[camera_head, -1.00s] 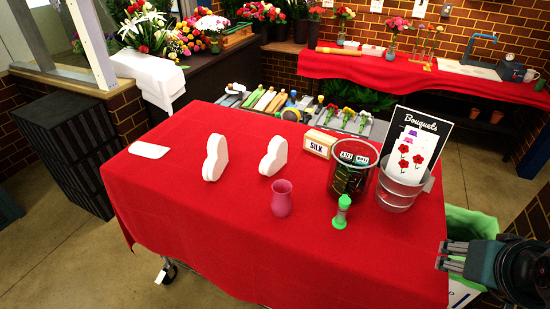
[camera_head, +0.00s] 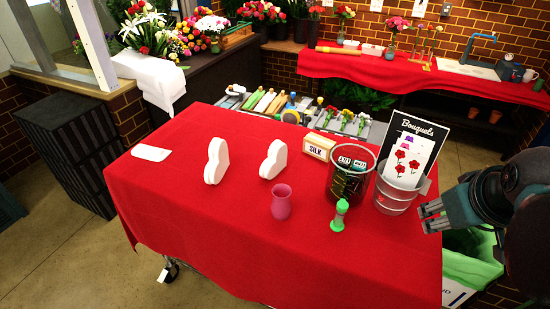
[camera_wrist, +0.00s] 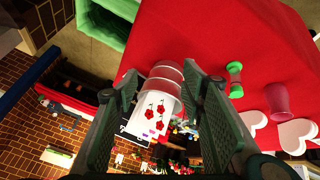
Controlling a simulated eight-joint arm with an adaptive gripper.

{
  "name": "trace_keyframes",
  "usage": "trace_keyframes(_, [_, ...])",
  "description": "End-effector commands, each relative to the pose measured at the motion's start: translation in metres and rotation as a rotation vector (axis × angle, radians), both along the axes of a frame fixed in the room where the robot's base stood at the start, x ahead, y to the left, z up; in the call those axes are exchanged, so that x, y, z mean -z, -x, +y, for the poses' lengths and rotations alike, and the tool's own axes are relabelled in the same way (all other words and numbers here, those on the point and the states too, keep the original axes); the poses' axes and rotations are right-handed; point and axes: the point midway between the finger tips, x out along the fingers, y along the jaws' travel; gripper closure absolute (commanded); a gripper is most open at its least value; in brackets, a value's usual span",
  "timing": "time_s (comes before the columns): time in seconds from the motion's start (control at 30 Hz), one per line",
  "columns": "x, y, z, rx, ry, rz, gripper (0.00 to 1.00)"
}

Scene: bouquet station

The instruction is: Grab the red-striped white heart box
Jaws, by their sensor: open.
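Two white heart-shaped boxes stand upright on the red table: a left heart box (camera_head: 217,161) and a right heart box (camera_head: 274,160). No red stripes can be made out on either from here. In the wrist view the two hearts show at the lower right edge, one (camera_wrist: 297,136) partly behind the pink vase and the other (camera_wrist: 254,121) partly behind my finger. My gripper (camera_head: 428,217) is open and empty at the table's right edge, well to the right of both hearts. It also shows in the wrist view (camera_wrist: 161,77), its fingers apart.
A metal bucket (camera_head: 392,198) with a bouquet sign (camera_head: 416,135) stands close to my gripper. A dark clear container (camera_head: 350,178), green-ended timer (camera_head: 340,214), pink vase (camera_head: 281,202) and SILK box (camera_head: 319,147) lie between it and the hearts. The front of the table is clear.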

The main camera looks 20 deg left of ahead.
Motion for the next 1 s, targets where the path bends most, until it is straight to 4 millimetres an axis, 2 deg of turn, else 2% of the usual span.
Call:
trace_keyframes(0.03, [-0.008,-0.008,0.007,-0.041,0.022,0.004,0.60])
trace_keyframes(0.4, [-0.030,-0.059,0.057,-0.353,0.199,0.039,0.60])
trace_keyframes(0.67, [-0.039,-0.092,0.098,-0.573,0.320,0.060,0.60])
trace_keyframes(1.0, [-0.044,-0.132,0.161,-0.864,0.476,0.082,0.60])
